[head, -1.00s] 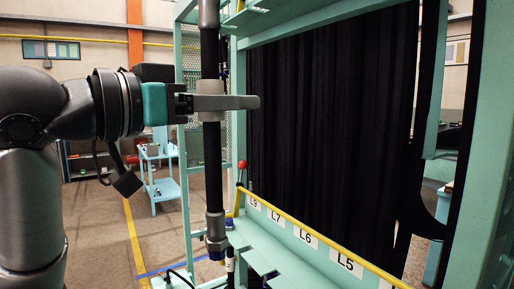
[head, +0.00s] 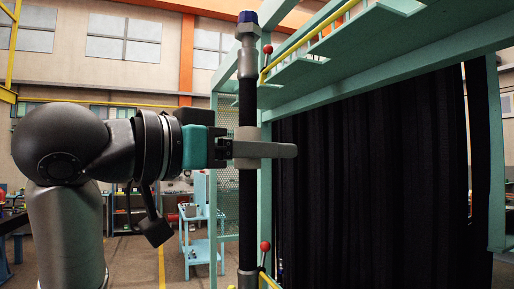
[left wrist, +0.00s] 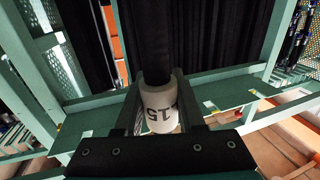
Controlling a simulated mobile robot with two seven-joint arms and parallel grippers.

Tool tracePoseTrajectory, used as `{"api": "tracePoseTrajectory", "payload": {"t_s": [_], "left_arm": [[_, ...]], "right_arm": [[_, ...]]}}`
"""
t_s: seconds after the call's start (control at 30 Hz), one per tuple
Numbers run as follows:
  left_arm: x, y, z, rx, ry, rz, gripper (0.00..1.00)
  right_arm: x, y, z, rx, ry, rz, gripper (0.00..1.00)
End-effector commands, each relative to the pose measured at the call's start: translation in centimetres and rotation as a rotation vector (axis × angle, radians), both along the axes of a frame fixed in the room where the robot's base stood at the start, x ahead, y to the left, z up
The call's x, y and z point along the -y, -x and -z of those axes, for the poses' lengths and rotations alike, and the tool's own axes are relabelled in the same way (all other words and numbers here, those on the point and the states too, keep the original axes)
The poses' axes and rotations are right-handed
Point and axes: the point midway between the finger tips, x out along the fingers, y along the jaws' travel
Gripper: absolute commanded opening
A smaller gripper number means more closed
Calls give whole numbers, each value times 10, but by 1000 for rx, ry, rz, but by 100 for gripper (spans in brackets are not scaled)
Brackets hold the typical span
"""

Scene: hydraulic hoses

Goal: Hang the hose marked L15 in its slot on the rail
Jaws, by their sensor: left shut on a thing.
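The hose (head: 247,212) is black and hangs upright, with a grey metal fitting and a dark blue cap at its top end. My left gripper (head: 272,150) is shut on its pale sleeve in the head view. In the left wrist view the sleeve (left wrist: 159,108) sits between the fingers and shows "15" with part of another letter. The upper rail (head: 345,55) is a teal shelf with slots and a yellow front bar, to the right of the hose's top end. The hose is in front of the frame's left post. My right gripper is not in view.
A red-knobbed lever (head: 267,49) stands at the upper rail's near end, close to the hose's top fitting; another (head: 265,246) is low by its bottom fitting. A black curtain-like mass (head: 375,175) fills the frame. A blue cart (head: 199,235) stands behind.

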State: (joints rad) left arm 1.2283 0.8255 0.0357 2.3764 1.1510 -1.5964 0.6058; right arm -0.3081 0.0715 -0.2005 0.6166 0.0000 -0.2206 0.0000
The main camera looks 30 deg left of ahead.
Motion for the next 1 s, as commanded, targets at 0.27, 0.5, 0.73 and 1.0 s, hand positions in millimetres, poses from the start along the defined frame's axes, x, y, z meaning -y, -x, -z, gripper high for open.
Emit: {"api": "tracePoseTrajectory", "payload": {"t_s": [0.27, 0.5, 0.73, 1.0], "left_arm": [[10, -13, -1, 2, 2, 1, 0], [19, -24, 0, 3, 1, 0, 0], [27, -35, 0, 4, 2, 2, 0], [37, -47, 1, 3, 1, 1, 0]], "right_arm": [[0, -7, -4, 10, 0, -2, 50], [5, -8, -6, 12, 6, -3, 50], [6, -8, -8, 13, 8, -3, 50], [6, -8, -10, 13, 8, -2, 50]]}}
